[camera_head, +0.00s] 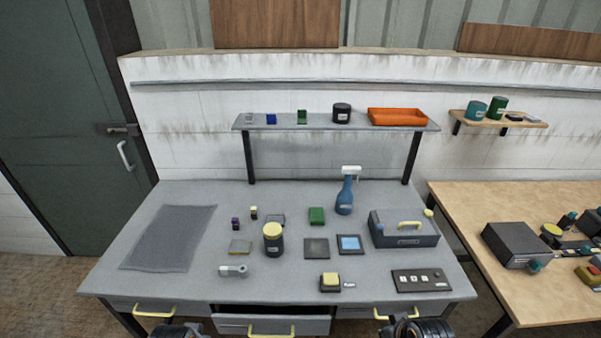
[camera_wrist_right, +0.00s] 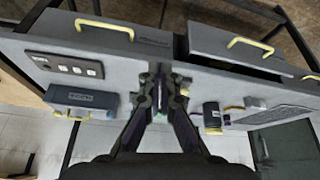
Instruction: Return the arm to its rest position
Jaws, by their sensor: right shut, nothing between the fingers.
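My right gripper (camera_head: 408,328) shows at the bottom edge of the head view, in front of the workbench and partly cut off. In the right wrist view the right gripper's fingers (camera_wrist_right: 163,75) are together, with nothing between them. A dark part of my left arm's end (camera_head: 176,331) shows at the bottom edge, left of the middle drawer; its fingers cannot be made out. Both arm ends are low at the front edge of the grey workbench (camera_head: 200,277).
The middle drawer (camera_head: 275,322) stands partly open between my arms. The bench holds a blue spray bottle (camera_head: 344,196), a yellow-lidded jar (camera_head: 273,240), a dark toolbox (camera_head: 404,230) and a switch panel (camera_head: 421,281). A wooden table (camera_head: 475,222) stands to the right.

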